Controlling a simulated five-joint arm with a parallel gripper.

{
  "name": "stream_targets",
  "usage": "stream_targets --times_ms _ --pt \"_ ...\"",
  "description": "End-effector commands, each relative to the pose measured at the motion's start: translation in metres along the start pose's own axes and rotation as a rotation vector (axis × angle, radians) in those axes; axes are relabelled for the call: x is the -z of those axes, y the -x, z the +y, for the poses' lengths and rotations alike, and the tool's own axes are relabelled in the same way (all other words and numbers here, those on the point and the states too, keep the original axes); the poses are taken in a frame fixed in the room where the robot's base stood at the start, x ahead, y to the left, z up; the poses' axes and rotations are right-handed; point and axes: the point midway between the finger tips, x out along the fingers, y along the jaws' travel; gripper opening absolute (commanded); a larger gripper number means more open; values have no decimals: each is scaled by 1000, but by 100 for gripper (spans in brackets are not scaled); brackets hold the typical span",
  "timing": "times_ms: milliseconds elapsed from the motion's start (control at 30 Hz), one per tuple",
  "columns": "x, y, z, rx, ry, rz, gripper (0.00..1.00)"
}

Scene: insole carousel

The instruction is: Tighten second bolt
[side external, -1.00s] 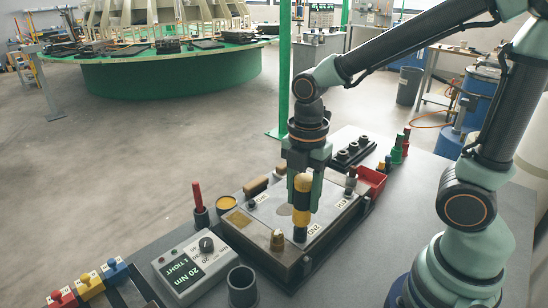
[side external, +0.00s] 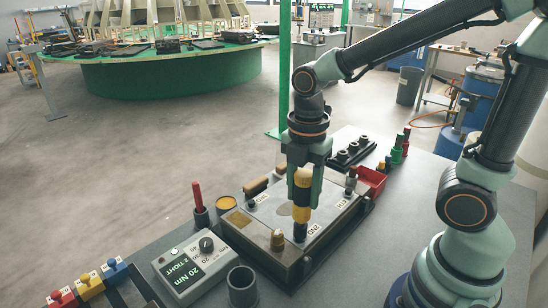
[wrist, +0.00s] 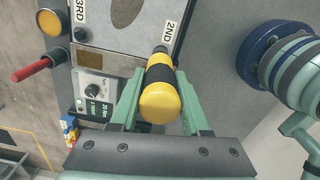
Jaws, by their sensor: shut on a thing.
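My gripper (side external: 303,192) is shut on a yellow-and-black driver (side external: 301,214), which stands about upright. The driver's black lower end is at the spot beside the 2ND label (side external: 313,231) on the pale metal plate (side external: 266,213). The second bolt is hidden under that end. In the wrist view the green fingers of my gripper (wrist: 157,85) flank the driver (wrist: 160,103), with its yellow butt towards the camera. The torque controller (side external: 192,265) shows 20 Nm and what reads as 2 TIGHT.
A red-handled tool (side external: 198,197) stands at the left. An empty dark cup (side external: 242,286) is in front. A red bin (side external: 371,181) and a black socket rack (side external: 353,153) lie behind the fixture.

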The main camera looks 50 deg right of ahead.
Motion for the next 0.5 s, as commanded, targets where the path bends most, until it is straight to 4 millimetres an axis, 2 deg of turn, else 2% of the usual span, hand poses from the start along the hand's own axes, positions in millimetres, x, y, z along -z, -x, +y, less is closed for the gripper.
stream_targets --times_ms 500 --pt "0 28 1 -3 0 0 0"
